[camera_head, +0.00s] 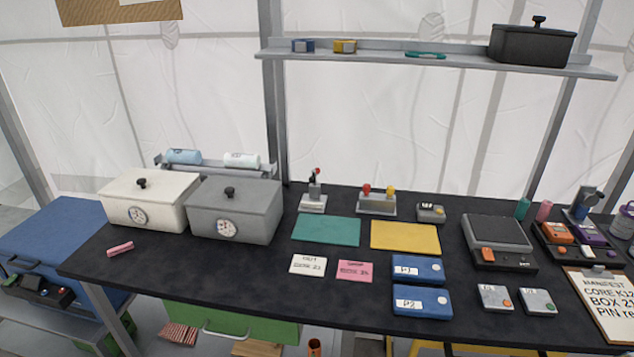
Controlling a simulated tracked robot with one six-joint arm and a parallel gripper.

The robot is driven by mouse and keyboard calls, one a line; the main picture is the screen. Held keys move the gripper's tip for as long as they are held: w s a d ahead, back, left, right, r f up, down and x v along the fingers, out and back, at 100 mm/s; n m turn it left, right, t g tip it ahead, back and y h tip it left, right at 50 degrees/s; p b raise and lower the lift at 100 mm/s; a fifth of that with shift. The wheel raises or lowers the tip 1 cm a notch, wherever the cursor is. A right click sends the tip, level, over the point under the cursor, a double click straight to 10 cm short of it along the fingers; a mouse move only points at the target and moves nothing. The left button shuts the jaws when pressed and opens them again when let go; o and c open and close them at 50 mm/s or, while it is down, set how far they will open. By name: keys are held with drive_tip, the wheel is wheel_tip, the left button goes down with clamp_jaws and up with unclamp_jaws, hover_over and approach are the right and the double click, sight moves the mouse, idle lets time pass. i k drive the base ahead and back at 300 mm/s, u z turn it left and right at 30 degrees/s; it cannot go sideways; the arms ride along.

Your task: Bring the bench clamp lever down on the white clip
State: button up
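A small grey device with a red-knobbed upright lever (315,182) stands at the back middle of the black bench, behind a green mat. It looks like the bench clamp, and its lever is raised. Its base (313,206) is pale grey. I cannot make out a separate white clip at this size. To its right stands a grey block with a red and a yellow knob (377,205). My gripper is not in view.
The black bench (260,275) also holds white (165,216) and grey (258,198) lidded boxes, green (325,230) and yellow (405,238) mats, blue cases (422,300) and a scale (497,232). A shelf (460,62) hangs above. The left front of the bench is mostly clear.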

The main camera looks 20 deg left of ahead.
sight(312, 180)
drive_tip(key=z, duration=0.05)
drive_tip(key=k, duration=0.35)
drive_tip(key=u, duration=1.05)
drive_tip(key=i, duration=1)
drive_tip(key=u, duration=0.05)
drive_tip(key=k, duration=0.5)
